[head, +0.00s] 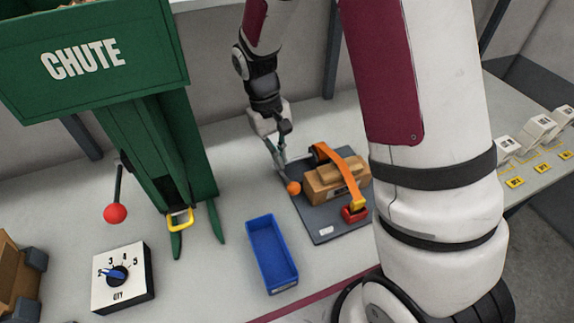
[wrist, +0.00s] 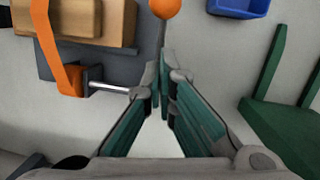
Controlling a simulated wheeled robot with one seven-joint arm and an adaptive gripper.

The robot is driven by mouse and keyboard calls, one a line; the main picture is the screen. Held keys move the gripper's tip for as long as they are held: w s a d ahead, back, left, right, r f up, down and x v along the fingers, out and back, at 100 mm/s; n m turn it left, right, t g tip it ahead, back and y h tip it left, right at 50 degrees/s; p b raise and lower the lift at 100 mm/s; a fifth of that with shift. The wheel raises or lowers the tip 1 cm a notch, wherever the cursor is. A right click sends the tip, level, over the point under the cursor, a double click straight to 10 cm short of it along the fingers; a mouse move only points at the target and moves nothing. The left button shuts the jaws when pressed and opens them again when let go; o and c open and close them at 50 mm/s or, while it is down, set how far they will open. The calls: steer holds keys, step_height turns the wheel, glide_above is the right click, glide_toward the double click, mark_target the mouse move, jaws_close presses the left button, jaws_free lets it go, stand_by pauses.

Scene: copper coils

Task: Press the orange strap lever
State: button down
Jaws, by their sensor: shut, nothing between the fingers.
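The lever's orange ball knob (head: 294,188) is beside the left end of a strapped cardboard box. In the wrist view the knob (wrist: 165,8) is at the top edge, and a thin grey rod runs from it down behind my fingertips. An orange strap (head: 342,163) arches over the box (head: 325,187); the strap (wrist: 58,50) also shows at the left of the wrist view. A short metal rod (wrist: 108,88) reaches from the strap's base toward my fingers. My gripper (head: 280,164) is shut and empty, close beside the lever. I cannot tell whether it touches.
The box lies on a dark grey plate (head: 322,231) with a red buckle (head: 355,214) at its front. A blue bin (head: 271,254) stands to the left. A green chute (head: 150,130), a red-knobbed lever (head: 116,213) and a dial box (head: 122,279) are further left.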

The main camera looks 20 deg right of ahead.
mark_target(290, 183)
steer(key=shift+s+d+f+p, duration=0.2)
steer(key=shift+s+f, duration=0.2)
steer(key=shift+s, duration=0.35)
steer(key=shift+s+d+f+p, duration=0.15)
steer(key=shift+s+f, duration=0.2)
steer(key=shift+s, duration=0.35)
steer(key=shift+s+f+t+p, duration=0.5)
steer(key=shift+s+t+p, duration=0.2)
steer(key=shift+p, duration=0.1)
steer(key=shift+s+f+t+p, duration=0.3)
steer(key=shift+f+t+p, duration=0.05)
steer(key=shift+f+t, duration=0.1)
steer(key=shift+s+f, duration=0.3)
steer(key=shift+f, duration=0.4)
steer(key=shift+s+f, duration=0.25)
steer(key=shift+f, duration=0.4)
